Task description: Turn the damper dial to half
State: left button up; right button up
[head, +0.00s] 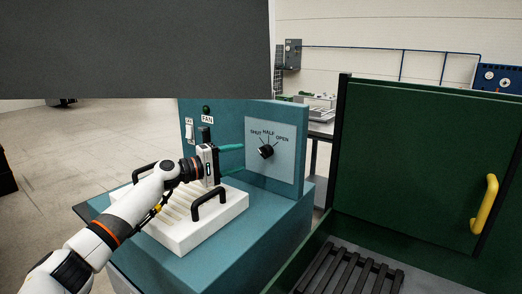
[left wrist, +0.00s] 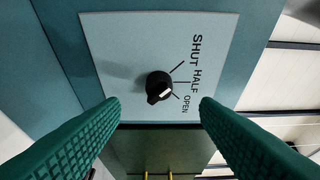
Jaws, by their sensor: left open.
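The damper dial (head: 266,152) is a black knob on a pale plate (head: 288,168) marked SHUT, HALF and OPEN. It also shows in the left wrist view (left wrist: 158,84), where its white mark is on the side of the OPEN line. My left gripper (head: 241,158) is open, with its green fingers pointing at the plate from the left. In the left wrist view its fingertips (left wrist: 160,104) are on either side of the dial, apart from it, with nothing between them. My right gripper is not in view.
A white tray (head: 172,238) with black handles sits on the teal housing below my left arm. A fan switch (head: 189,131) is on the panel's left. A dark green door (head: 425,160) with a yellow handle (head: 484,205) stands at right. A dark grey panel (head: 130,45) blocks the upper left.

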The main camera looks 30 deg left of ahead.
aim_at(265, 152)
pick_arm(q)
jog(key=shift+p+x, duration=0.7)
jog(key=shift+x, duration=3.55)
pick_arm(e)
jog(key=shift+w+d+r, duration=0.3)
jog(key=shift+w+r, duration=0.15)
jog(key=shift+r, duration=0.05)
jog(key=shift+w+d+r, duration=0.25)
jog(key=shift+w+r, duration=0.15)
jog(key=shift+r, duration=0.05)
pick_arm(q)
jog(key=shift+s, duration=0.1)
jog(key=shift+c, duration=0.2)
jog(key=shift+f, duration=0.1)
jog(key=c, duration=0.9)
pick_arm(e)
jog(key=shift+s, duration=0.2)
